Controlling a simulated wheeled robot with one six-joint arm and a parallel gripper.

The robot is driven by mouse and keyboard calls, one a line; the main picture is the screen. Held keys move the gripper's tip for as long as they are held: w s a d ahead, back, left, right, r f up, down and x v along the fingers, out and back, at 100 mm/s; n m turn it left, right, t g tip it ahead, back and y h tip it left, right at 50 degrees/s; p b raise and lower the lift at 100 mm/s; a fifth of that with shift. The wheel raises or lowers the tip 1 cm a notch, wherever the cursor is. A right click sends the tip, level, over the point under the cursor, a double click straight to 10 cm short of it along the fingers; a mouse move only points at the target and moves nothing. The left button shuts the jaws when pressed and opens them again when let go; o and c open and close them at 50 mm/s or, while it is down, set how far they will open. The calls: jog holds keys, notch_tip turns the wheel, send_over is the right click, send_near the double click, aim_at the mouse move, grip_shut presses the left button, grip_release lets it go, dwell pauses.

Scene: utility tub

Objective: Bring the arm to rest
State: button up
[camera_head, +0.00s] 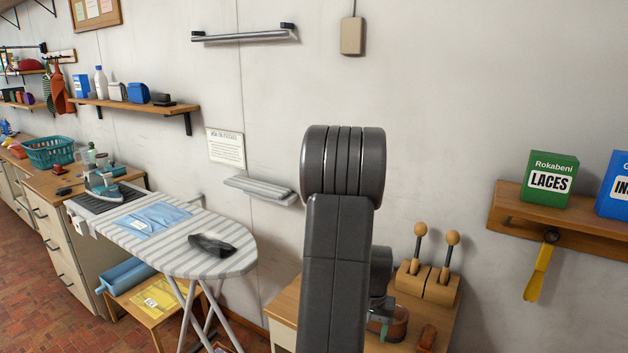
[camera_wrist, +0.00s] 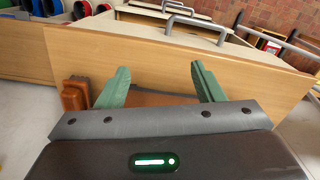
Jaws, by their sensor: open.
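My arm rises dark grey in the middle of the head view and hides part of the bench behind it. My gripper (camera_wrist: 160,75) shows in the wrist view as two green fingers spread apart, open, with nothing clamped between them. In the head view only a bit of a green finger (camera_head: 381,325) shows, low behind my arm, close over the wooden bench (camera_head: 285,300). A brown item (camera_wrist: 155,98) lies below and between the fingers in the wrist view; whether they touch it I cannot tell.
A wooden block (camera_head: 440,290) with two round-knobbed tools stands just behind my gripper. A reddish-brown block (camera_wrist: 75,95) is left of the fingers. An ironing board (camera_head: 205,262) stands left; a shelf (camera_head: 500,212) with boxes hangs right.

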jog(key=w+a+f+n+p, duration=0.1)
jog(key=w+a, duration=0.2)
jog(key=a, duration=0.3)
jog(key=shift+a+f+n+p, duration=0.15)
jog(key=shift+f+n+p, duration=0.15)
jog(key=shift+p, duration=0.1)
